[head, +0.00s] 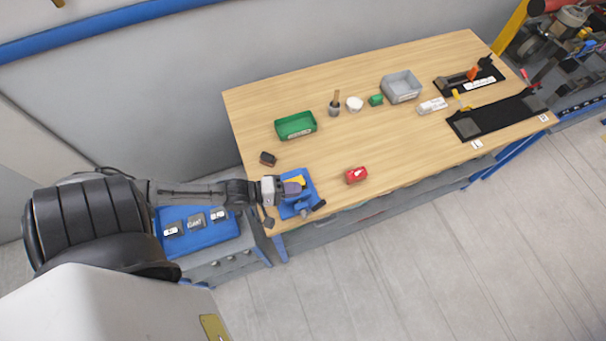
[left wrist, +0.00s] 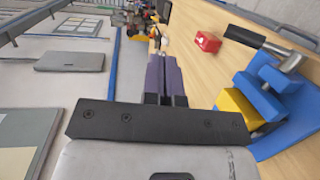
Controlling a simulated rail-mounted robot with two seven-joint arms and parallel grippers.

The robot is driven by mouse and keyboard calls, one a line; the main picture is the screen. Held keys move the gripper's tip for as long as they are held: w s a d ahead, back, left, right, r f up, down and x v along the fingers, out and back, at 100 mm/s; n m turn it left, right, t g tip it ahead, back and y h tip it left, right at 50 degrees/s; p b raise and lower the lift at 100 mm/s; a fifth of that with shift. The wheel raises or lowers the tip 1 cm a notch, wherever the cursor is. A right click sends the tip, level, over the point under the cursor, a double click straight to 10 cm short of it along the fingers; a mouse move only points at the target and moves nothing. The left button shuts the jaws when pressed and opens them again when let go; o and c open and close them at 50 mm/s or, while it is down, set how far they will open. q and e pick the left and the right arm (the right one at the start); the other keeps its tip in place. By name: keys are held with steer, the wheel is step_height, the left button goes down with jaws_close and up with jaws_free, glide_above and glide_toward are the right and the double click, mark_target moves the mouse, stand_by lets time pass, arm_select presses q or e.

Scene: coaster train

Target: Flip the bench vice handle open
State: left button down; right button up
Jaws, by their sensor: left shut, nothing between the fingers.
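The bench vice (head: 307,203) is blue with a yellow part and sits at the near left corner of the wooden table. It also shows at the right of the left wrist view (left wrist: 262,97). Its handle (left wrist: 246,37) has a black grip on a metal rod and sticks out from the vice's far end in that view. My left gripper (head: 297,188) has purple fingers and appears over the vice in the head view. In the left wrist view the fingers (left wrist: 161,60) are together, empty, and beside the vice, apart from the handle. My right gripper is not in view.
A red box (head: 356,175) lies right of the vice, and a small dark block (head: 268,158) behind it. The table's middle is clear. A blue-topped cabinet (head: 195,240) stands at left.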

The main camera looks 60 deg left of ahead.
arm_select(q)
steer(key=shift+s+a+r, duration=0.25)
steer(key=shift+s+r, duration=0.25)
steer(key=shift+r, duration=0.2)
stand_by(0.3)
